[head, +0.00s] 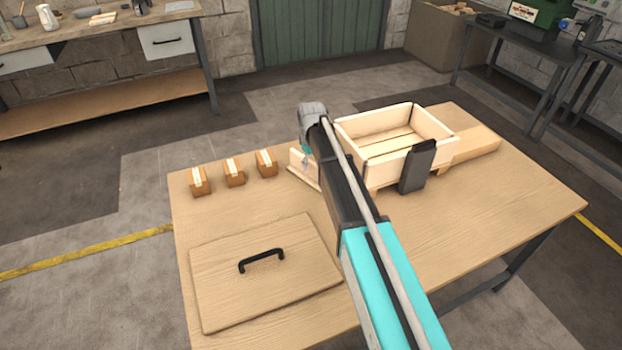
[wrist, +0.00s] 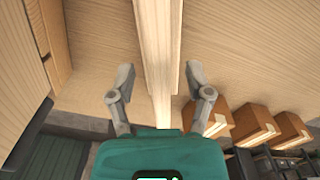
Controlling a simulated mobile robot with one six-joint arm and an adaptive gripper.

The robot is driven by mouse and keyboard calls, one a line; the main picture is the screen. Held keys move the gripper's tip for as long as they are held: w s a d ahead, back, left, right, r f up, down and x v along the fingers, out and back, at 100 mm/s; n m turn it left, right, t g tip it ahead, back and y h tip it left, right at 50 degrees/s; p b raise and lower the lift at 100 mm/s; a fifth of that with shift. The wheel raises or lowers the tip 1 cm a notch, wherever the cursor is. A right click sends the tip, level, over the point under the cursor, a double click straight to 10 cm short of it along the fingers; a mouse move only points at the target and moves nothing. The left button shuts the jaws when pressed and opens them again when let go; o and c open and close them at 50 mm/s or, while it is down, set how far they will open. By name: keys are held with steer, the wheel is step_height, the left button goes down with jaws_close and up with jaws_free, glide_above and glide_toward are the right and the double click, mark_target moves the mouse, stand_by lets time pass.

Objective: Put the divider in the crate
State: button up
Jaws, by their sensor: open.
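The divider (head: 299,160) is a pale thin board standing on edge on the table, just left of the crate. My arm hides part of it in the head view. The crate (head: 433,122) is an open, pale wooden box with slatted walls, and its visible floor is bare. My gripper (wrist: 157,84) is open, with one finger on each side of the divider (wrist: 155,40) in the wrist view. Both fingers show a gap to the board. A wooden wall, probably the crate's (wrist: 50,30), runs along the left of the wrist view.
Several small brown boxes (head: 234,174) stand in a row left of the divider. A flat wooden lid (head: 285,285) with a black handle lies at front left. A dark upright block (head: 417,167) stands at the crate's front. A wooden block (head: 475,148) lies right. The table's right front is clear.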

steer(key=shift+f, duration=0.45)
stand_by(0.3)
jaws_close()
